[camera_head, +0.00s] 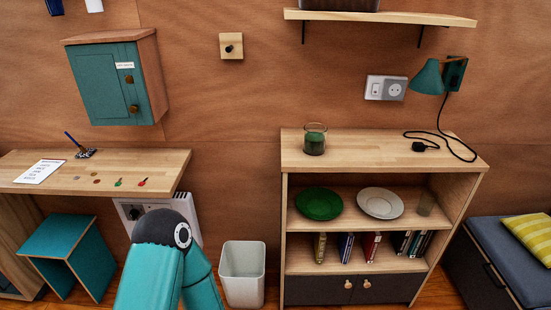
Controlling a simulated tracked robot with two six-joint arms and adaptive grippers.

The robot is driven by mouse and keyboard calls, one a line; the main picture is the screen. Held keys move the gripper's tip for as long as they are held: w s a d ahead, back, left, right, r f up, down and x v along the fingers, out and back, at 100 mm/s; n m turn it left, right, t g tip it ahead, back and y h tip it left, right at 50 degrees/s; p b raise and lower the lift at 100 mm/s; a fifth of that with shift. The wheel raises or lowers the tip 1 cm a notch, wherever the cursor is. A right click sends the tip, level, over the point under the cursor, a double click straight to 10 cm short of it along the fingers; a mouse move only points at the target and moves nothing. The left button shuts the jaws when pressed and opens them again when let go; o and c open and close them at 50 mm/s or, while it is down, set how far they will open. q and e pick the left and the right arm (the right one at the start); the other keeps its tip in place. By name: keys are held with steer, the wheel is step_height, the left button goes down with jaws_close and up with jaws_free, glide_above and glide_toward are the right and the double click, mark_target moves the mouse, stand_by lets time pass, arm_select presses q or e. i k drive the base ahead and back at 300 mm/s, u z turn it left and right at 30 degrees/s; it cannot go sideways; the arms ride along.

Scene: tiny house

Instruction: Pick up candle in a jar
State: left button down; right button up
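The candle in a jar (315,140) looks like a small dark green glass jar with a clear upper part. It stands upright on the top board of the wooden shelf unit (380,150), left of the middle of that board. Nothing touches it. A teal and black part of my own arm shows at the bottom, left of the shelf unit and well below the jar. Neither of my grippers is in view.
A wall shelf (380,16) hangs above the jar. A teal lamp (428,78) and its black cord are to the right. Plates, a glass and books fill the lower shelves. A white bin (242,272) stands left of the unit. A desk (100,170) is at far left.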

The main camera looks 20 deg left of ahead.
mark_target(315, 139)
steer(key=u, duration=0.15)
steer(key=k, duration=0.55)
steer(key=u, duration=0.7)
steer(key=i, duration=1.35)
steer(key=z, duration=0.05)
